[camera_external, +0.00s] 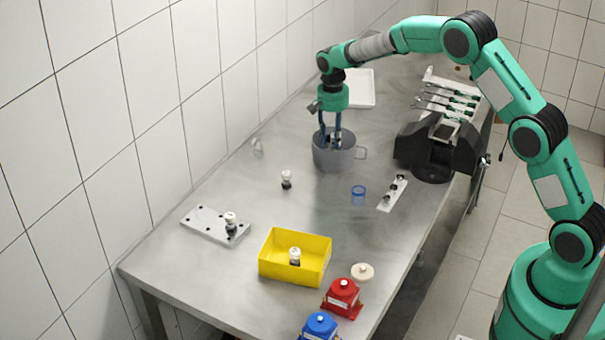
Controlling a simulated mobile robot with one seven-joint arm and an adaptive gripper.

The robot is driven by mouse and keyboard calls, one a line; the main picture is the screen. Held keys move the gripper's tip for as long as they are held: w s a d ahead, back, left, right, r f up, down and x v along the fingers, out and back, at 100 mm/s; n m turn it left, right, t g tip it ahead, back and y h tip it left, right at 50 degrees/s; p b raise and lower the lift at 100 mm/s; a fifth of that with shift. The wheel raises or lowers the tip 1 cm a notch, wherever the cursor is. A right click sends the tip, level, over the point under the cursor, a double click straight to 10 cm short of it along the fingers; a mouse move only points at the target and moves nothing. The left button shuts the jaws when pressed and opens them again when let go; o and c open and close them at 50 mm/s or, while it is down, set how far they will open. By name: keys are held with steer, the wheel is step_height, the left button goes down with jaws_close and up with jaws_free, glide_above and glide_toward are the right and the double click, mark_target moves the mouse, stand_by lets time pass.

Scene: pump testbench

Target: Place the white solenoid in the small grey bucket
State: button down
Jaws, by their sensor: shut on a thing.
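The small grey bucket (333,157) stands on the steel table near its middle, with a handle on its right side. My gripper (331,143) points straight down with its fingertips at the bucket's mouth, partly inside the rim. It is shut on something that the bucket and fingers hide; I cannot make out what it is. White-topped solenoids show elsewhere: one (286,180) stands on the bare table, one (231,222) is on the grey plate, and one (295,256) is in the yellow bin.
The yellow bin (270,270), red part (342,298) and blue part (319,326) are near the front edge. A grey plate (204,226) lies left. A white tray (362,88) lies behind.

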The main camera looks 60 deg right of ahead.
mark_target(332, 145)
steer(key=shift+f, duration=1.45)
steer(key=shift+f, duration=0.1)
steer(key=c, duration=1.3)
jaws_free()
steer(key=shift+f, duration=0.1)
steer(key=shift+r+p, duration=0.4)
steer(key=shift+r, duration=3.5)
steer(key=shift+r, duration=0.15)
